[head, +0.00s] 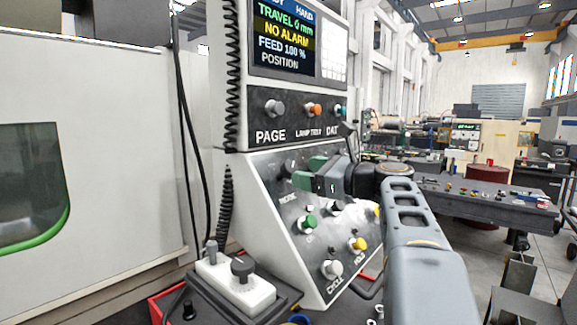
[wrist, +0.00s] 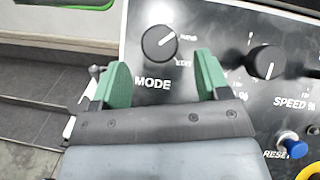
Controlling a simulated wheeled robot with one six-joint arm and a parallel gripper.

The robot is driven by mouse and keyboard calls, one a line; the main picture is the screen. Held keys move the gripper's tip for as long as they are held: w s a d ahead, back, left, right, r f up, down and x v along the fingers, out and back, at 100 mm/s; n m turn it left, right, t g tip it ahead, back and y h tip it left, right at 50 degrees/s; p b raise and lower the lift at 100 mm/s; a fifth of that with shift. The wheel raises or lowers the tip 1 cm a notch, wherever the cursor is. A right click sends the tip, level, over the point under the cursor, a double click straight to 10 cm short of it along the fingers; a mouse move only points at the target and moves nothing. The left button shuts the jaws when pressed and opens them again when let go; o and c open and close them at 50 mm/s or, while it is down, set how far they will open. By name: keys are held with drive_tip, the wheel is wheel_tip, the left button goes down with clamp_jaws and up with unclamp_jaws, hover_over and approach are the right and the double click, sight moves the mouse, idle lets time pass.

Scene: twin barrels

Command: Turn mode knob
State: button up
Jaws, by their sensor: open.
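The mode knob (wrist: 159,43) is a round dark knob on the black panel, above the printed word MODE in the wrist view. A light mark on it points to the upper right, toward the upper of two small labels; the lower one reads EDIT. My gripper (wrist: 161,62) has two green fingers, spread apart on either side below the knob, with nothing between them. In the head view my gripper (head: 308,171) is in front of the sloped panel (head: 278,228), and the knob (head: 287,168) shows partly beside the fingers. I cannot tell the exact gap to the panel.
The speed knob (wrist: 264,62) is right of my fingers, with a blue reset button (wrist: 291,145) below it. The screen (head: 283,37) shows HAND and NO ALARM. Below my gripper are a green button (head: 308,222) and yellow button (head: 357,243). A coiled cable (head: 226,205) hangs left.

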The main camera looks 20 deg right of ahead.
sight(295, 168)
drive_tip(key=shift+p+x, duration=0.6)
drive_tip(key=shift+x, duration=2.15)
drive_tip(key=shift+c, duration=0.2)
drive_tip(key=c, duration=0.9)
drive_tip(key=shift+n, duration=0.3)
drive_tip(key=n+g+y+p, duration=0.1)
drive_tip(key=n+g, duration=0.1)
drive_tip(key=n, duration=0.1)
drive_tip(key=n+g+y+p, duration=0.1)
drive_tip(key=n+y, duration=0.1)
drive_tip(key=n, duration=0.1)
drive_tip(key=shift+r+n+g+p, duration=0.2)
drive_tip(key=shift+n+g+p, duration=0.2)
drive_tip(key=shift+f+n+g+y+p, duration=0.1)
drive_tip(key=shift+n+g+y+p, duration=0.3)
drive_tip(key=shift+n+g+p, duration=1.4)
drive_tip(key=shift+n+b, duration=0.5)
drive_tip(key=shift+n, duration=0.1)
